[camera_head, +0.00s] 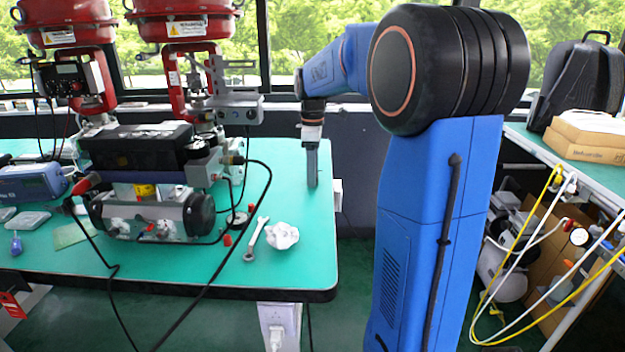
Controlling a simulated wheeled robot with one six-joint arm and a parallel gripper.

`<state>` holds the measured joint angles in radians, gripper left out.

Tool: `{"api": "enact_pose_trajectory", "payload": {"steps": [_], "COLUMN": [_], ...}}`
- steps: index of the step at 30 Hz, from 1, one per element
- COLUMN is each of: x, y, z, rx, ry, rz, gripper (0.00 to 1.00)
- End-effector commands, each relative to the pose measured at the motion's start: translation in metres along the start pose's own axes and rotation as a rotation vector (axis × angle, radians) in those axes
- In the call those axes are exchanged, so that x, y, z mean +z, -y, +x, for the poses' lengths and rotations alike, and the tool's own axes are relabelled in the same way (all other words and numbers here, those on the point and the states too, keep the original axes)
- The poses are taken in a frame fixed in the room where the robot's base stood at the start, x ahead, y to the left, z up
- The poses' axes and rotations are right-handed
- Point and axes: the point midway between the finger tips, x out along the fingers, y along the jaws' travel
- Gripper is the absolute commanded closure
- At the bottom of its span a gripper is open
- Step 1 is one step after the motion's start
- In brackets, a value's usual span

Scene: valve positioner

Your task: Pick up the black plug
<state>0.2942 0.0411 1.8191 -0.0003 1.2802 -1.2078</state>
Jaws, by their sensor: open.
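I cannot clearly make out the black plug; it may be hidden, or too small to tell among the dark parts on the green table (287,270). A small dark round thing (238,221) lies left of the wrench, but I cannot tell what it is. My gripper (312,180) points straight down near the table's right end, behind and to the right of the white crumpled thing. It is open, its fingers seen nearly edge-on, with nothing visible in it. I cannot tell its exact height above the table.
A wrench (256,240) and a white crumpled thing (282,235) lie near the front. The valve positioner assembly (150,150) fills the table's left part, with black cables (205,285) hanging over the edge. Red valve actuators (185,20) stand behind. The right end is mostly clear.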

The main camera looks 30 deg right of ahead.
Motion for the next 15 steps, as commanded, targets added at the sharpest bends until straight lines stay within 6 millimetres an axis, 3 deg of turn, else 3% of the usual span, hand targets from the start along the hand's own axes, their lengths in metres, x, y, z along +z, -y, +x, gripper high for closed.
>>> {"api": "enact_pose_trajectory", "payload": {"steps": [9,15], "x": [0.0,0.0], "y": [0.0,0.0], "z": [0.0049,0.0049], "rx": [0.0,0.0], "ry": [0.0,0.0], "rz": [0.0,0.0], "gripper": [0.47,0.92]}}
